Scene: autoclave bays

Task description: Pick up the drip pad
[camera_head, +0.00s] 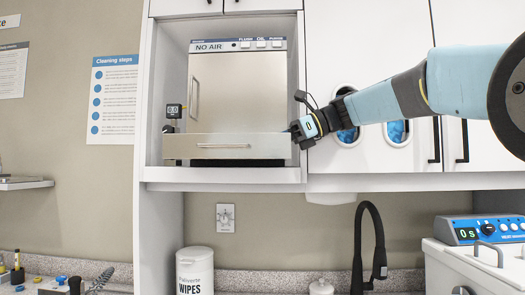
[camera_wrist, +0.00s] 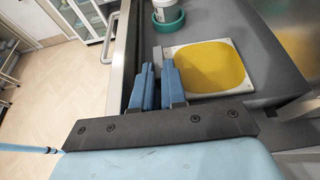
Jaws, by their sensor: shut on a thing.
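The drip pad (camera_wrist: 210,66) shows in the wrist view as a flat, pale square with a large yellow middle. It lies in or just over the dark grey drawer (camera_wrist: 252,47). My gripper (camera_wrist: 158,75) is at the pad's left edge, its blue fingers close together and shut on that edge. The fingers hide the gripped part. In the head view my gripper (camera_head: 292,132) is at the right end of the pulled-out drawer front (camera_head: 222,151), and the pad is hidden behind that front.
A white and green round container (camera_wrist: 167,14) stands beside the pad. The steel cabinet (camera_head: 240,95) marked NO AIR rises behind the drawer. A white cupboard wall (camera_head: 302,80) is close on the right. A black tap (camera_head: 369,235) stands below.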

